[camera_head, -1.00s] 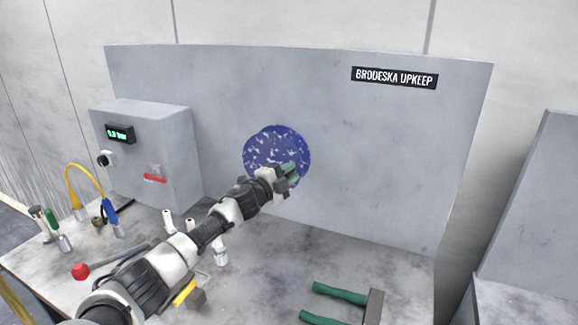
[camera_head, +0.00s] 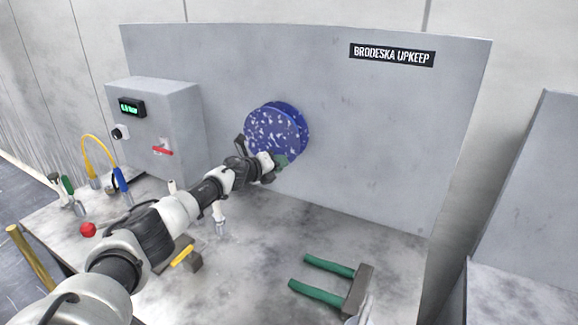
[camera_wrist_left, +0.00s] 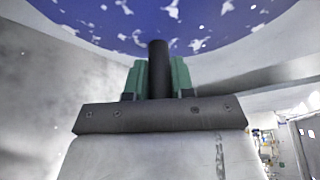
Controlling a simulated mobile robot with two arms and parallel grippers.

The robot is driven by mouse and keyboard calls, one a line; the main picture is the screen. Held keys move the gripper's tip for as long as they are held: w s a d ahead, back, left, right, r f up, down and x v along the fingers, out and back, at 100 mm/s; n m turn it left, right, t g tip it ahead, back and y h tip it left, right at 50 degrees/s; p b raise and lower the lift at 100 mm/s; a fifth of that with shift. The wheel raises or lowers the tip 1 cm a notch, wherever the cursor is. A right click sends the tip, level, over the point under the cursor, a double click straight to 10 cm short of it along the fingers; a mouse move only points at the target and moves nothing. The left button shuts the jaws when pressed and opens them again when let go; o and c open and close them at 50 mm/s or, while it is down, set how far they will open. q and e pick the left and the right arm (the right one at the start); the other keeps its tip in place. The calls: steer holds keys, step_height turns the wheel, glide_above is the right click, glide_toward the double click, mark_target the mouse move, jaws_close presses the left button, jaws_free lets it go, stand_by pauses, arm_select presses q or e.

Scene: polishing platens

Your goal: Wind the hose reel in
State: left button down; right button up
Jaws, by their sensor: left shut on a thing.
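The hose reel (camera_head: 274,125) is a blue, white-speckled disc on the upright grey panel. My left gripper (camera_head: 277,162) is at the lower edge of the reel's face. In the left wrist view, its green fingers (camera_wrist_left: 160,78) are shut on a dark upright crank handle (camera_wrist_left: 158,62), with the reel's face (camera_wrist_left: 215,18) just beyond. In the head view the handle is mostly hidden by the gripper. My right gripper (camera_head: 323,281) is open and empty over the bench at the lower right, with its green fingers pointing left. No hose can be made out.
A grey box (camera_head: 158,125) with a green display and red lever (camera_head: 162,150) stands left of the reel. Yellow and blue leads (camera_head: 97,142), small tools and a red knob (camera_head: 88,230) are on the left.

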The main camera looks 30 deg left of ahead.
arm_select(q)
steer(key=shift+a+f+m+y, duration=0.3)
steer(key=shift+a+f+m, duration=0.15)
steer(key=shift+m, duration=0.25)
steer(key=a+m+y, duration=0.1)
steer(key=a+f+m+g+y+p, duration=0.1)
steer(key=m, duration=0.1)
steer(key=shift+s+a+f, duration=0.15)
steer(key=shift+a, duration=0.25)
arm_select(e)
steer(key=shift+r, duration=0.35)
steer(key=shift+s+d, duration=0.1)
steer(key=shift+d, duration=0.15)
arm_select(q)
steer(key=c, duration=1)
jaws_free()
steer(key=shift+o, duration=0.2)
steer(key=shift+a, duration=0.1)
